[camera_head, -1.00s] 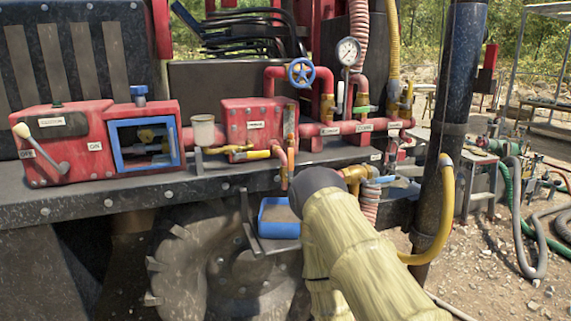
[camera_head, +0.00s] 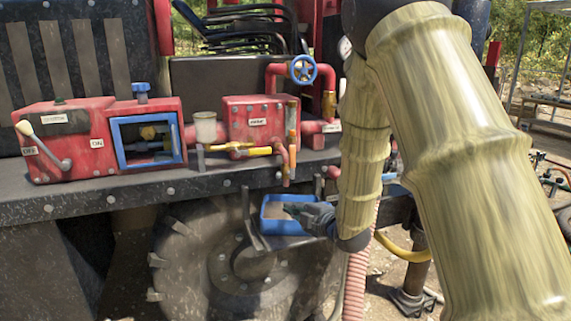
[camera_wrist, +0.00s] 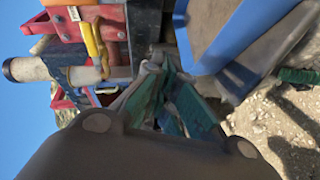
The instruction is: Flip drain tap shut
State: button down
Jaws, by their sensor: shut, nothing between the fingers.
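A brass tap (camera_head: 232,147) with a yellow lever (camera_head: 256,151) sits under the red pump box (camera_head: 262,120). The lever lies roughly level, pointing right. It also shows, turned by the camera, as the yellow lever in the wrist view (camera_wrist: 90,42). A blue lever (camera_head: 391,177) shows farther right, mostly behind my arm. No readable label shows which one is the drain tap. My gripper (camera_head: 292,208) is shut and empty, low at the right side of the blue tray (camera_head: 265,228), below and right of the yellow lever.
The black deck edge (camera_head: 120,197) runs above the tray. A red switch box (camera_head: 62,140), a cup (camera_head: 206,128) and a blue valve wheel (camera_head: 303,69) stand along the rig. A ribbed pink hose (camera_head: 358,275) hangs beside my arm. A large wheel (camera_head: 200,265) is below.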

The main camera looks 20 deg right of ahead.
aim_at(292, 162)
notch_tip(292, 162, up, 11)
jog(key=w+n+t+y, duration=0.1)
jog(key=n, duration=0.2)
jog(key=shift+w+d+n+y, duration=0.2)
jog(key=shift+w+n+y, duration=0.05)
jog(key=shift+n+y, duration=0.15)
jog(key=shift+w+r, duration=0.1)
jog(key=w+p, duration=0.4)
jog(key=w, duration=0.5)
jog(key=shift+w, duration=0.2)
jog(key=shift+d+t, duration=0.2)
jog(key=shift+t, duration=0.1)
